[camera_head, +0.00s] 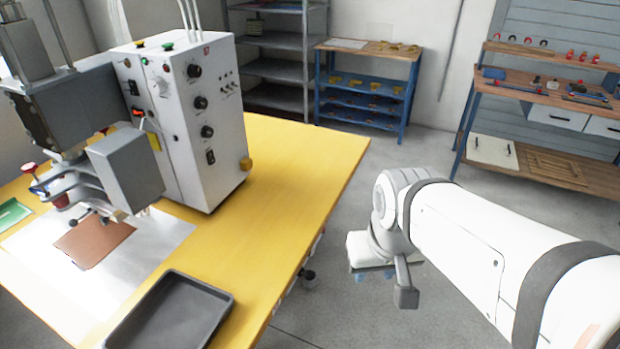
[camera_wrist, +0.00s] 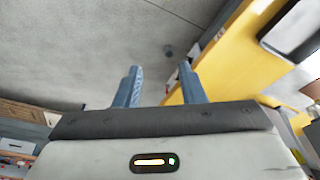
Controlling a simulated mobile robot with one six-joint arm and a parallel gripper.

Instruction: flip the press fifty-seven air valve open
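The press (camera_head: 180,110) is a white control box with black knobs and a grey head, standing on a yellow table (camera_head: 310,165). A small dark knob-like fitting (camera_head: 308,274) sticks out under the table's right edge; I cannot tell whether it is the air valve, or its position. No label is readable. My gripper (camera_head: 373,274) is right of that fitting, apart from it, over the grey floor, with blue fingertips pointing down. In the wrist view my gripper (camera_wrist: 160,87) has its two blue fingers spread with nothing between them. The table's yellow side is beside the right finger.
A dark tray (camera_head: 172,315) lies near the table's front edge, and a brown sheet (camera_head: 94,240) lies under the press head. A blue shelf cart (camera_head: 365,88) and a workbench (camera_head: 545,90) stand behind. The floor (camera_head: 400,160) between is clear.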

